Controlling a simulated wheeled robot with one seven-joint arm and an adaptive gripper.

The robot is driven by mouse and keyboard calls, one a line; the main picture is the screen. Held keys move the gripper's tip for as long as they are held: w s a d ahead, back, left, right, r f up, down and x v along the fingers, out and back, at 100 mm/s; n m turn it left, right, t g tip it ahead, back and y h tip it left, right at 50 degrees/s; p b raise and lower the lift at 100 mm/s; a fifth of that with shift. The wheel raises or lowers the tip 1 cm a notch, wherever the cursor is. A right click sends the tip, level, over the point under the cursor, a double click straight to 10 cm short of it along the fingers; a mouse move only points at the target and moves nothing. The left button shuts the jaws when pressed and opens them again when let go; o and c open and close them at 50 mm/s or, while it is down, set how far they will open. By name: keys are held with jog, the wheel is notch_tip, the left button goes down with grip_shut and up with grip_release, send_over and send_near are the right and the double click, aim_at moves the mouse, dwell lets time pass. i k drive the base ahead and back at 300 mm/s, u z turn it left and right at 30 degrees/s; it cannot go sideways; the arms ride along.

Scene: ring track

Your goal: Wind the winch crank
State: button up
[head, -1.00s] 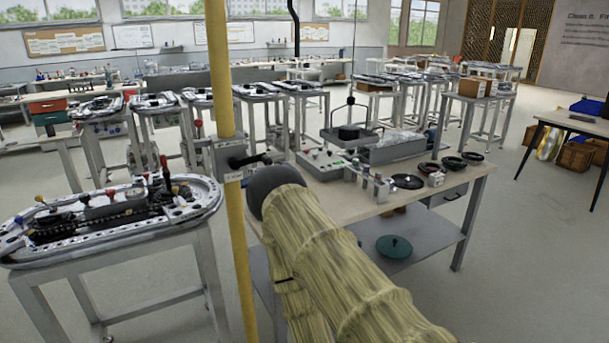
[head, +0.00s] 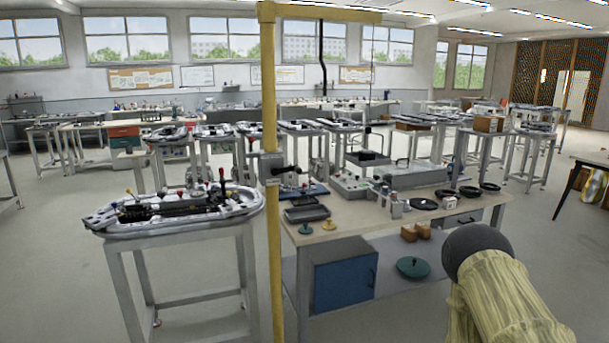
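The winch is a grey box (head: 270,168) fixed to an upright yellow post (head: 268,90) in the head view. Its dark crank (head: 290,170) sticks out to the right of the box, over the workbench. A yellow beam (head: 330,13) runs right from the post top. A thin line hangs down on the right to a dark grey tray (head: 368,157), which looks to be at or just above the bench; I cannot tell which. My arm, in a pale yellow sleeve with a dark rounded joint, is at the lower right, apart from the crank. My gripper is not in view.
The workbench (head: 350,215) holds a control box (head: 350,186), black dishes (head: 424,204) and small parts. A blue cabinet (head: 345,278) is under it. A track table (head: 180,212) stands left of the post.

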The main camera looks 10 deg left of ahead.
aim_at(275, 170)
jog(key=u, duration=0.65)
jog(key=i, duration=0.6)
jog(key=u, duration=0.85)
jog(key=i, duration=0.7)
jog(key=z, duration=0.05)
